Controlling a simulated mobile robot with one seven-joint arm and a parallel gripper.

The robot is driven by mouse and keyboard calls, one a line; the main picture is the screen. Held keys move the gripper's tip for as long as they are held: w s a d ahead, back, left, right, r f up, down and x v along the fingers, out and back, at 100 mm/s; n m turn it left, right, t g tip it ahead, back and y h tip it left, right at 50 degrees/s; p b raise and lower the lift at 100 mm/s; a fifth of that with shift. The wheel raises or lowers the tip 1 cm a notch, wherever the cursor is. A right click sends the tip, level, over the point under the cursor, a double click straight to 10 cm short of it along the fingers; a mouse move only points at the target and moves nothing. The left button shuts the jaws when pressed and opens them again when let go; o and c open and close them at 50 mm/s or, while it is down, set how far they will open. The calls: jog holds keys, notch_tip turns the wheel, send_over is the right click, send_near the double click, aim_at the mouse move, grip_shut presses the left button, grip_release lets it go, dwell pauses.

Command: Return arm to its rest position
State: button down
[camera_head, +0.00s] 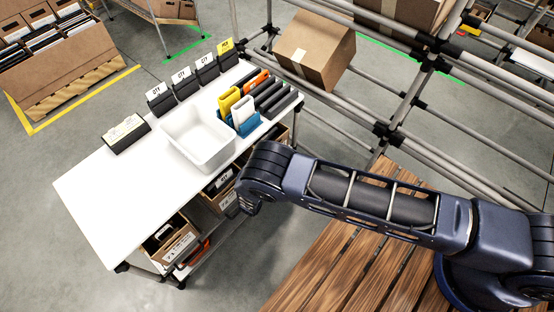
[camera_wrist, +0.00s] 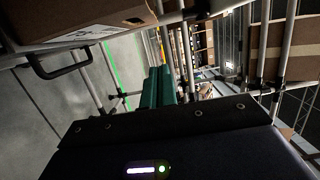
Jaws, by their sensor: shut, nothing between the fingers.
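My gripper (camera_wrist: 158,86) shows in the wrist view as two green fingers side by side, shut and empty. It points toward rails and shelving, with nothing touching its tips that I can see. In the head view my dark blue arm (camera_head: 380,205) reaches from the lower right to the middle, its bent joint beside the right edge of the white table (camera_head: 110,215). My gripper itself is hidden in the head view.
A white bin (camera_head: 198,138) and coloured holders (camera_head: 238,112) stand on the table. Cartons (camera_head: 315,48) sit tilted on a pipe rack behind my arm. In the wrist view a carton (camera_wrist: 85,22) and a black handle (camera_wrist: 58,66) are close at upper left. A wooden pallet (camera_head: 325,265) lies below my arm.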

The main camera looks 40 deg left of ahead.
jog(key=shift+s+d, duration=0.1)
jog(key=shift+s, duration=0.2)
